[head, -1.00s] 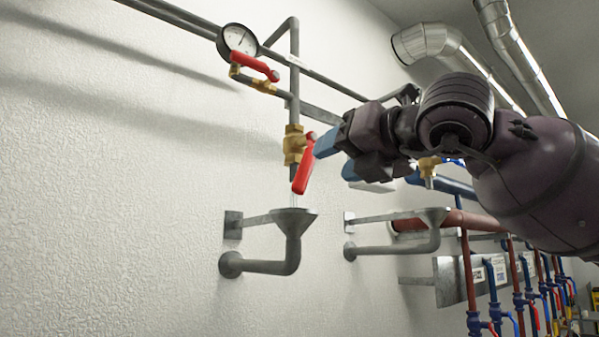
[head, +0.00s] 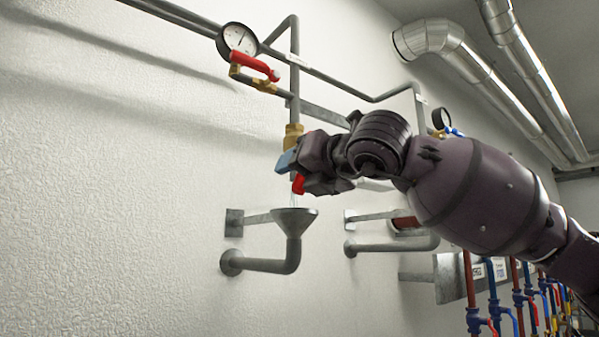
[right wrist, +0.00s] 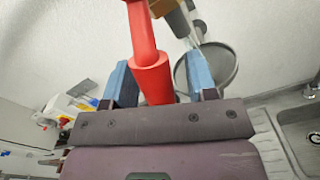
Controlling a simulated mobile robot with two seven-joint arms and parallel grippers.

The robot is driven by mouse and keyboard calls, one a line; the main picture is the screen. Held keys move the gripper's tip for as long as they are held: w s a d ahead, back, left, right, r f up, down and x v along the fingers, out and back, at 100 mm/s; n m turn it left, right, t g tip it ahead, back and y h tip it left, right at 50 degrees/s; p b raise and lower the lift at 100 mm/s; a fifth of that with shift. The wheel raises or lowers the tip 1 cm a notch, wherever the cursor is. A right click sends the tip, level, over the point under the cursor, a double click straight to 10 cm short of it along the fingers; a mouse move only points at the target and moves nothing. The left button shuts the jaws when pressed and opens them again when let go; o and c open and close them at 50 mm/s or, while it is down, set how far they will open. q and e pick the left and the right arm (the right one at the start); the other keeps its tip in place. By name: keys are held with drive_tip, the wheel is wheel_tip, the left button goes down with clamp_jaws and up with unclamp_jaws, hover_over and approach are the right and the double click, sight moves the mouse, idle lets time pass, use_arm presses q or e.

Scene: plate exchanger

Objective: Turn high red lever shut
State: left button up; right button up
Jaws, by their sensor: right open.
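A red lever (head: 298,184) hangs down from a brass valve (head: 292,137) on the grey vertical pipe. My right gripper (head: 290,168) is at this lever and hides most of it in the head view. In the right wrist view, the red lever (right wrist: 148,60) lies between the two blue fingertips of the open gripper (right wrist: 160,80). The jaws stand on either side of the lever; I cannot tell whether either one touches it. A thin stream of water (head: 294,203) runs below the valve. My left gripper is not in view.
A grey funnel drain (head: 295,217) stands below the valve. A second red lever (head: 254,64) sits on the upper branch beside a round gauge (head: 238,39). Wall brackets and pipes (head: 393,245) lie to the right. The wall at left is clear.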

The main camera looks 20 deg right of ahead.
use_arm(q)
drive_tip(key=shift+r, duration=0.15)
use_arm(e)
clamp_jaws()
